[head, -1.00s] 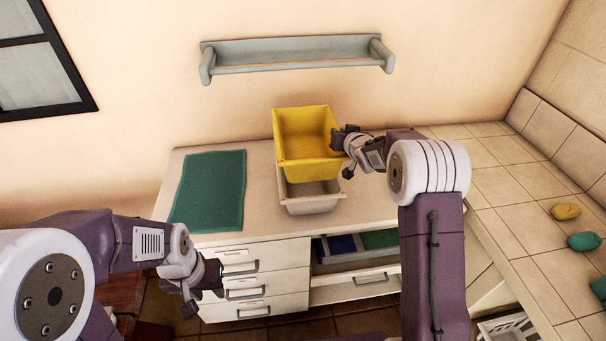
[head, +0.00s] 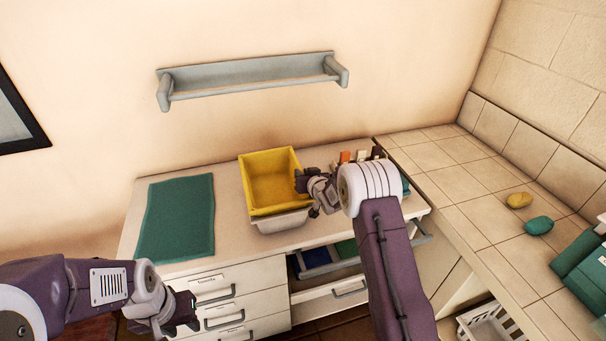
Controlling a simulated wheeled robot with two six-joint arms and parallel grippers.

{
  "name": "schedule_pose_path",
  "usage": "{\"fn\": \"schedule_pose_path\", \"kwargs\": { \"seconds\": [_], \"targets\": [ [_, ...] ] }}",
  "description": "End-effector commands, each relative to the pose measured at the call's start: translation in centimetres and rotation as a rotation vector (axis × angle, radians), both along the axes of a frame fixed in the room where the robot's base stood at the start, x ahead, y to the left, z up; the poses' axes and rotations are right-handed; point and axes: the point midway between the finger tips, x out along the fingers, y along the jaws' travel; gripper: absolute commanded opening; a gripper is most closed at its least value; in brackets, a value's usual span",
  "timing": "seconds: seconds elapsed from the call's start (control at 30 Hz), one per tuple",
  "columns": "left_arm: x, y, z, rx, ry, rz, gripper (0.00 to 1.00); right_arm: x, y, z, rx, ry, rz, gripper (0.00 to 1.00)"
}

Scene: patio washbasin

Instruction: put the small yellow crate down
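The small yellow crate (head: 272,165) is upright over a pale crate (head: 284,223) on the white counter. Only the pale crate's front shows below it; I cannot tell whether the yellow one rests on it or hangs just above. My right gripper (head: 302,181) is at the yellow crate's right rim and appears shut on it; its fingertips are partly hidden. My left gripper (head: 192,303) is low in front of the drawers, away from the crate and with nothing visible in it; its finger gap is not clear.
A green mat (head: 176,218) lies on the counter's left part (head: 228,222). Small orange and white items (head: 345,157) stand behind my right arm. An open drawer (head: 340,285) juts out below. A grey wall shelf (head: 250,78) hangs above. Yellow (head: 519,200) and teal (head: 539,225) lumps lie on the tiled ledge.

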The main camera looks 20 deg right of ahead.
Motion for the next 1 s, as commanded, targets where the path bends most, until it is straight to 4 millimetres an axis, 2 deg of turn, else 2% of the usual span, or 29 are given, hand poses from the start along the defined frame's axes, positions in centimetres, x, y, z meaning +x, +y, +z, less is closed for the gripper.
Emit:
{"fn": "schedule_pose_path", "kwargs": {
  "seconds": [0.33, 0.47, 0.57, 0.8, 1.0],
  "targets": [
    [0.0, 0.0, 0.0, 0.000, 0.000, 0.000, 0.36, 0.0, 0.0, 0.1, 0.000, 0.000, 0.000, 0.37],
    [0.0, 0.0, -0.3, 0.000, 0.000, 0.000, 0.36, -0.8, -0.1, 0.4, 0.000, -0.001, 0.000, 0.37],
    [0.0, 0.0, -0.7, 0.000, 0.000, 0.000, 0.36, -2.4, -0.3, 1.0, 0.000, -0.001, -0.001, 0.37],
    [0.0, 0.0, -1.7, 0.000, 0.000, 0.000, 0.36, -7.6, -0.8, 3.1, 0.000, -0.002, -0.001, 0.37],
    [0.0, 0.0, -2.1, 0.000, 0.000, 0.000, 0.36, -10.5, -1.0, 4.4, 0.000, -0.002, 0.000, 0.37]
  ]
}}
